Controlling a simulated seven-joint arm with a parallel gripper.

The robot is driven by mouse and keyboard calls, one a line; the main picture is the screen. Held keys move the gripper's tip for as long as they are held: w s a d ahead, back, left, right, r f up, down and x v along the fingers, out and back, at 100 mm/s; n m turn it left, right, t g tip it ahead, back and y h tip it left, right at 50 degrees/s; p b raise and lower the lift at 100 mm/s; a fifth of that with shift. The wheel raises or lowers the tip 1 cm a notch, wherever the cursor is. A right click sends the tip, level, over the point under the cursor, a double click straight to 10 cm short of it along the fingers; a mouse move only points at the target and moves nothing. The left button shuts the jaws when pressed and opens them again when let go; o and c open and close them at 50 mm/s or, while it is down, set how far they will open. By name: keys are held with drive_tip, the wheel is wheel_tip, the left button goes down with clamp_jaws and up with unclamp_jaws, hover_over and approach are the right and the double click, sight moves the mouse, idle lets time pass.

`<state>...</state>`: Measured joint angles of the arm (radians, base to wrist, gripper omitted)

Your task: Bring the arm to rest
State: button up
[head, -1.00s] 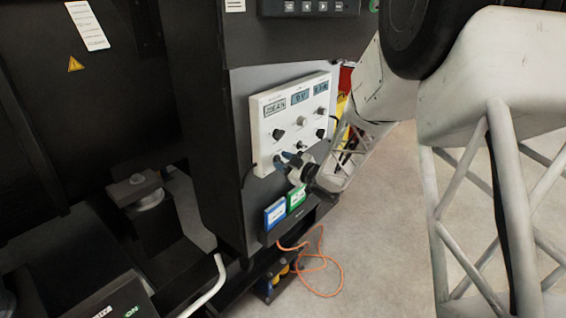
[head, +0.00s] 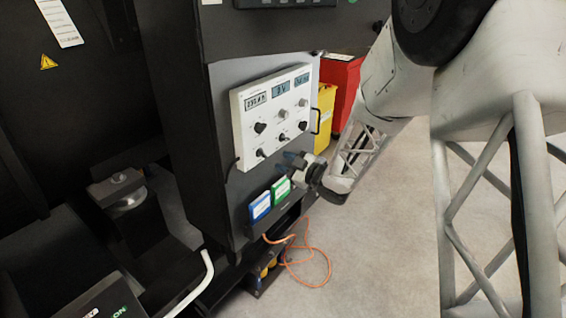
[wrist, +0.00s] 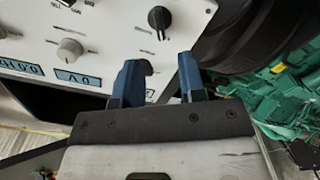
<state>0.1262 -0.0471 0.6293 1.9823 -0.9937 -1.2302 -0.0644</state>
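My gripper (head: 290,159) is in front of the dark cabinet, just below the lower right part of the white control panel (head: 248,129). In the wrist view its two blue fingers (wrist: 161,78) stand apart with a gap between them and nothing held. The same white panel (wrist: 110,35) lies beyond the fingertips there, with a black knob (wrist: 159,19) above the gap. My forearm reaches in from the upper right in the head view. Whether the fingertips touch anything cannot be told.
Blue (head: 260,206) and green (head: 281,189) labelled holders sit on the cabinet below my gripper. An orange cable (head: 328,268) loops onto the floor. Yellow (head: 325,118) and red (head: 341,88) containers stand behind the panel. Open floor (head: 390,230) lies to the right.

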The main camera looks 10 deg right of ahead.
drive_tip(key=s+d+r+m+g+h, duration=0.1)
drive_tip(key=s+d+r+m+h, duration=0.7)
drive_tip(key=s+r+m+h, duration=0.35)
drive_tip(key=s+a+m+g, duration=0.1)
drive_tip(key=s+g, duration=0.2)
drive_tip(key=s, duration=0.7)
drive_tip(key=s+m+g+h, duration=0.1)
drive_tip(key=s+g, duration=0.2)
drive_tip(key=s, duration=0.7)
drive_tip(key=s+a+m+g, duration=0.1)
drive_tip(key=s+m+g, duration=0.1)
drive_tip(key=s, duration=0.8)
drive_tip(key=shift+s+a+r+g, duration=0.2)
drive_tip(key=shift+a+g, duration=0.1)
drive_tip(key=shift+g, duration=0.3)
drive_tip(key=shift+w, duration=0.1)
